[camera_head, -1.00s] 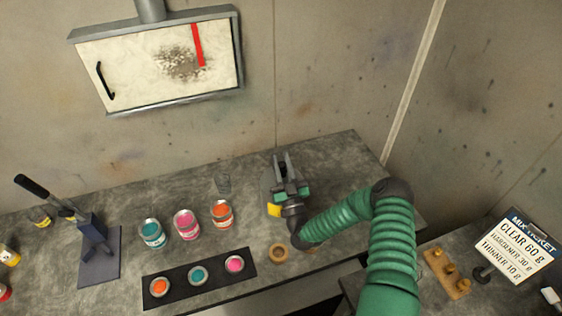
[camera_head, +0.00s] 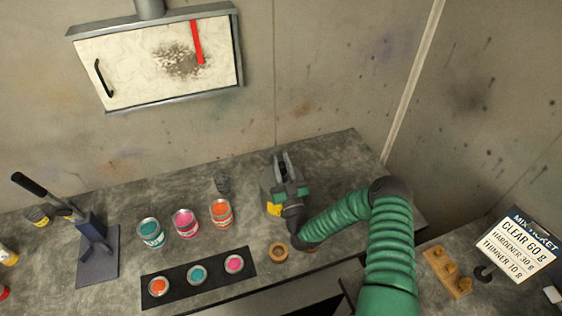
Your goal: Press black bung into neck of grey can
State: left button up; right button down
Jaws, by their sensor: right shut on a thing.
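My right gripper (camera_head: 283,164) is over the back of the bench, its fingers pointing away from me. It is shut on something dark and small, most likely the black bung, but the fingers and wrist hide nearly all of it. A grey body with a yellow patch, which I take to be the grey can (camera_head: 267,186), shows just left of and below the gripper. The gripper covers most of it, its neck included. I cannot tell whether the bung touches the neck. My left gripper is not in view.
A black strip (camera_head: 178,277) with open pots lies in front. A lever press (camera_head: 92,235) stands farther left.

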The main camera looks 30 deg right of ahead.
jog(key=shift+f+b, duration=0.5)
jog(key=shift+f, duration=0.15)
jog(key=c, duration=1.1)
grip_release()
jog(key=shift+r, duration=0.1)
jog(key=b+v, duration=0.3)
jog(key=v, duration=0.9)
